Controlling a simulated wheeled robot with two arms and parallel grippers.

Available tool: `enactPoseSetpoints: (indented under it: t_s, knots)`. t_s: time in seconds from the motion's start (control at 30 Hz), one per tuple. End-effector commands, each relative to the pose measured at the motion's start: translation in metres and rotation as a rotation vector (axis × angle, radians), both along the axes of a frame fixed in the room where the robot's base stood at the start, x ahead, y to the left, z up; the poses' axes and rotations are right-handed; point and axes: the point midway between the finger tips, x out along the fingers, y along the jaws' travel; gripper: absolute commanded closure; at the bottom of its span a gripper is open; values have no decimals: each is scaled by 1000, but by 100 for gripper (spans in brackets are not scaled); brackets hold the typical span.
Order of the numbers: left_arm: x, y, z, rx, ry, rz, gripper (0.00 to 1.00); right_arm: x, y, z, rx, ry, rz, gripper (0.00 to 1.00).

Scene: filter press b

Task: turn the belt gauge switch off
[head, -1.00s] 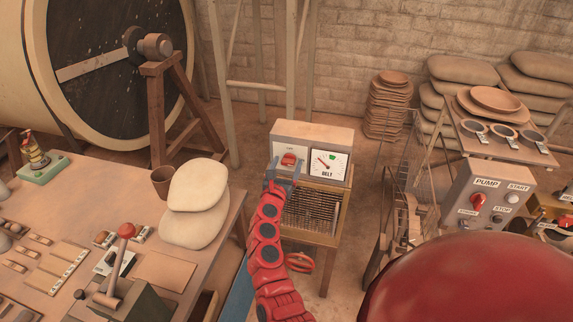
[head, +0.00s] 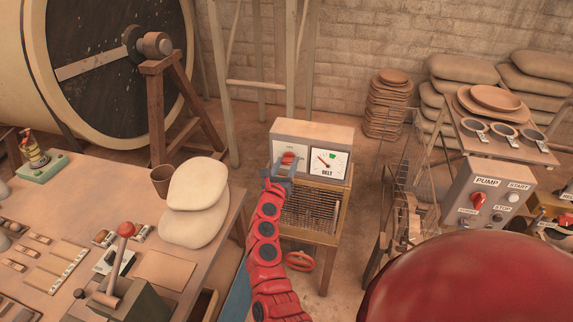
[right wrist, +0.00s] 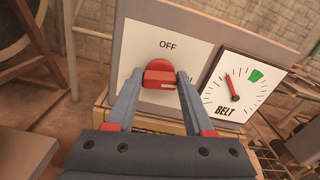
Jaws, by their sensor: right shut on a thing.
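The belt gauge box (head: 340,137) stands on a small wooden stand. The red switch knob (head: 288,158) is on its white left panel; in the right wrist view the knob (right wrist: 160,74) sits below the word OFF. My right gripper (right wrist: 160,80) is shut on the knob, one finger at each side. My left gripper is out of view.
The wire-fronted wooden stand (head: 311,213) is below the box. A table (head: 110,185) with two pale sacks (head: 195,200) is left of my right arm. The pump panel (head: 478,195) and a wire rack (head: 402,195) stand to the right. Bare floor lies between.

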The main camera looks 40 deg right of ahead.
Motion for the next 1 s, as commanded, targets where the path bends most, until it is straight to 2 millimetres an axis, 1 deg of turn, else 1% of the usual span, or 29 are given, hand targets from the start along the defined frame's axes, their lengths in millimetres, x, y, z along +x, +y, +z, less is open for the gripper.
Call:
enactPoseSetpoints:
  t_s: [0.47,1.0]
  knots:
    - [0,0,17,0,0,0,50,2,1,3,-289,337,2,100]
    - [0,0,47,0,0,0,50,3,2,3,-622,726,1,100]
